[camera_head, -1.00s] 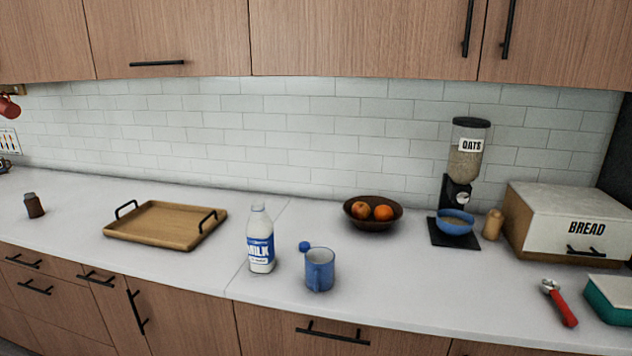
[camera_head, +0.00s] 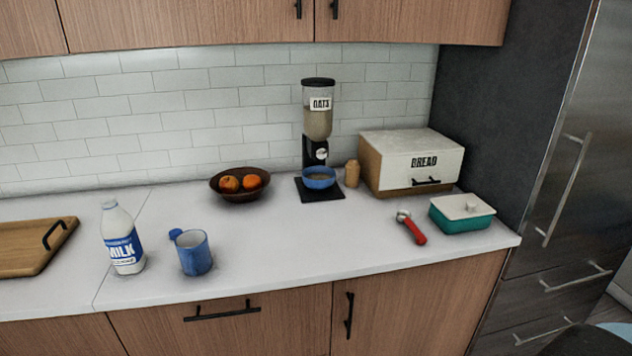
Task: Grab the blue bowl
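The blue bowl (camera_head: 319,179) stands upright on the black base of the oats dispenser (camera_head: 318,122), under its spout. It has light brown contents, which look like oats. The dispenser stands on the white counter against the tiled wall. Neither of my grippers is in view, and nothing is touching the bowl.
A fruit bowl (camera_head: 239,184) stands left of the dispenser; a small wooden shaker (camera_head: 352,173) and bread box (camera_head: 410,161) stand right. In front are a milk bottle (camera_head: 122,238), blue mug (camera_head: 194,253), red-handled tool (camera_head: 411,227) and teal dish (camera_head: 462,212). The counter's front middle is clear.

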